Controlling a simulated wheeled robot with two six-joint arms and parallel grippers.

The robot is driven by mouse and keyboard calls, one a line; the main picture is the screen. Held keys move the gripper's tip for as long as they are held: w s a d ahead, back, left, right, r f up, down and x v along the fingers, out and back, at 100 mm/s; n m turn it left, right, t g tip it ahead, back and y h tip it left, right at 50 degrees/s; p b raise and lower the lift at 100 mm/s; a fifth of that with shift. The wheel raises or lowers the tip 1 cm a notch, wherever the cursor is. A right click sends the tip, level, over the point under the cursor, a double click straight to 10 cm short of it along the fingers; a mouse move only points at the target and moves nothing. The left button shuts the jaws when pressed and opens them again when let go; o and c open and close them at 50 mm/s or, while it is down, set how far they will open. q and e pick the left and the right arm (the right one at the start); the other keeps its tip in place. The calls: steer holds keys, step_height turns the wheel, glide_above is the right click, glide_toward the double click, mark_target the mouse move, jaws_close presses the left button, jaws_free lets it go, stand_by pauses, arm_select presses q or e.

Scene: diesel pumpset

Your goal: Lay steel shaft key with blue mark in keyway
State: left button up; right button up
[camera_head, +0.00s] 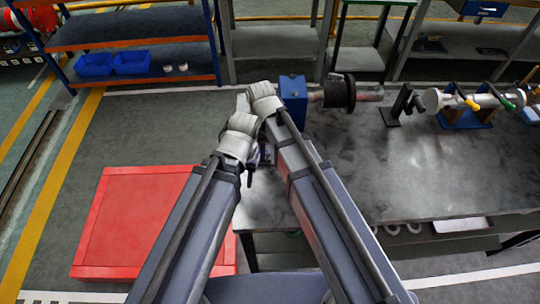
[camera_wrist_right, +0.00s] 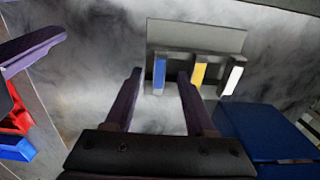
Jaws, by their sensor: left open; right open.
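In the right wrist view, the steel key with the blue mark (camera_wrist_right: 159,75) stands in a small grey rack (camera_wrist_right: 195,37) beside keys with yellow (camera_wrist_right: 198,75) and white (camera_wrist_right: 236,77) marks. My right gripper (camera_wrist_right: 160,76) is open, with its fingertips either side of the blue-marked key; I cannot tell whether they touch it. In the head view my right wrist hides the rack and the right fingers. My left gripper (camera_head: 250,174) is open and empty at the table's left edge, partly hidden. No keyway can be made out.
A blue block (camera_head: 293,95) with a shaft and dark wheel (camera_head: 340,93) stands just right of my wrists. A grey cylinder (camera_head: 445,100) with coloured handles lies further right. The table (camera_head: 420,165) is clear in front. A red platform (camera_head: 140,225) is on the floor.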

steer(key=shift+a+f, duration=0.15)
jaws_close()
stand_by(0.4)
